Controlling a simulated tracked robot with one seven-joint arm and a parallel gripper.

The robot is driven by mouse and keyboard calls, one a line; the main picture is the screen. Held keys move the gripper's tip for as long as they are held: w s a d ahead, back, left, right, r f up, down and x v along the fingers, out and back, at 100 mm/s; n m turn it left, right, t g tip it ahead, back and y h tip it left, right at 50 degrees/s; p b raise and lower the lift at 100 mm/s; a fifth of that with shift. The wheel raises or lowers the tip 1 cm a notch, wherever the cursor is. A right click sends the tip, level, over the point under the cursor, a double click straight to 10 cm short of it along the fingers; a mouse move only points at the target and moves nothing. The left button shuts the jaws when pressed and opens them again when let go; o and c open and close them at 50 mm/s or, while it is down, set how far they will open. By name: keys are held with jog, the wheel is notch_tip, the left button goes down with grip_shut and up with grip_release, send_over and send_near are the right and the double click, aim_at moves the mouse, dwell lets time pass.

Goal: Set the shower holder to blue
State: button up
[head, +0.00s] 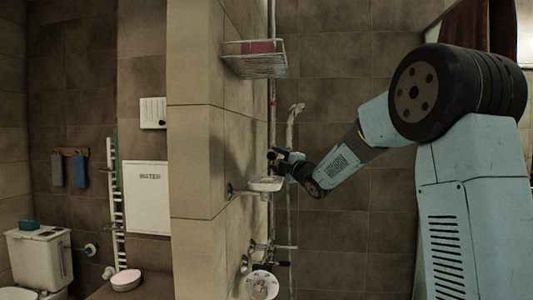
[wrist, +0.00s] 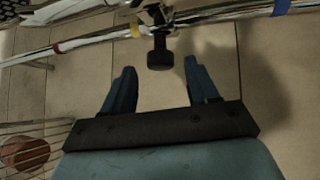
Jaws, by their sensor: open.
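The shower holder (wrist: 159,48) is a dark clamp with a block-shaped knob on the chrome rail (wrist: 95,40). In the wrist view the rail has a red band (wrist: 57,48) on the left, a yellow band (wrist: 135,30) close beside the holder, and a blue band (wrist: 281,7) far right. The holder is well short of the blue band. My gripper (wrist: 159,68) is open, its two blue fingers on either side of the knob's end, with gaps showing. In the head view my gripper (head: 285,163) is at the rail; its fingertips are hard to make out.
A wire shelf (head: 255,65) is fixed to the wall above. A soap dish (head: 265,185) sticks out just below and left of my gripper. Taps (head: 258,247) are lower down. A wire basket (wrist: 25,150) shows at the lower left of the wrist view.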

aim_at(273, 157)
jog(key=shift+x, duration=2.9)
jog(key=shift+c, duration=0.4)
